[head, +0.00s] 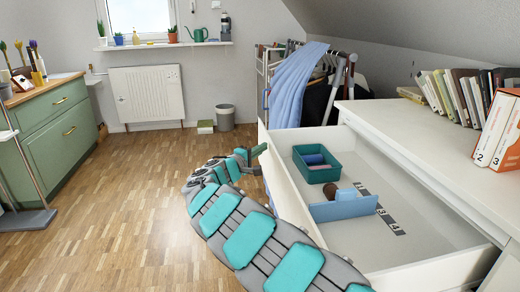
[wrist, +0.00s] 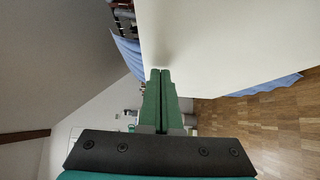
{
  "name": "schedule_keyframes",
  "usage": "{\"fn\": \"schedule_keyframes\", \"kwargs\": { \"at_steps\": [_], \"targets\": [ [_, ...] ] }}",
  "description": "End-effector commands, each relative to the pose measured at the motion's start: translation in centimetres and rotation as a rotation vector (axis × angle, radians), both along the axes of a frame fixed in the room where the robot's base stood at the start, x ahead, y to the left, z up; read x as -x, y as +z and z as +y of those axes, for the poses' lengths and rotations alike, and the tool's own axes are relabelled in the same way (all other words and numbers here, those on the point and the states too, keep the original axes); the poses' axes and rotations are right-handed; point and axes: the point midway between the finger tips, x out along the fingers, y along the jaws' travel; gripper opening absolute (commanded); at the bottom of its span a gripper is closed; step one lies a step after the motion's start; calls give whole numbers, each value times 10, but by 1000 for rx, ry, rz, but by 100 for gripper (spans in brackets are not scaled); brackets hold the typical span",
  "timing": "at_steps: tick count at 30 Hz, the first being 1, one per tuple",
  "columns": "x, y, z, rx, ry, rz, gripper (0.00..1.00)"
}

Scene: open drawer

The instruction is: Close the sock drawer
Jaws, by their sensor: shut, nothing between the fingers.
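The white drawer (head: 430,265) stands pulled out from the white dresser (head: 420,120) at the right in the head view. Its front panel (head: 283,196) faces left, partly hidden behind my arm. Inside are a teal box (head: 318,174) with rolled blue and purple items, a blue divider (head: 343,208), a brown item and a dark strip with markings. My gripper (head: 261,150) is shut and empty beside the far end of the front panel. In the wrist view, its green fingers (wrist: 160,72) are together, at or very near a white panel (wrist: 230,45); contact cannot be told.
Books (head: 465,95) and orange binders (head: 497,128) stand on the dresser top. A clothes rack (head: 300,85) stands beyond the drawer. A green cabinet (head: 52,130) is at the left. The wooden floor (head: 130,200) between is mostly clear.

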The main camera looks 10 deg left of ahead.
Motion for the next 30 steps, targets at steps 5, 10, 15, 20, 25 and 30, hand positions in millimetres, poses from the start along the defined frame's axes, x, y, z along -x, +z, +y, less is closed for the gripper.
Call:
{"fn": "schedule_keyframes", "kwargs": {
  "at_steps": [5,10,15,20,25,30],
  "targets": [
    [0,0,0,0,0,0,0],
    [-2,-2,-7,0,-1,1,0],
    [-8,-5,-31,0,-7,-1,0],
    [-18,-7,-67,0,-9,-1,0],
    [-30,-7,-113,-1,-10,-3,0],
    [-44,-7,-158,-2,-9,-1,0]
  ]
}}
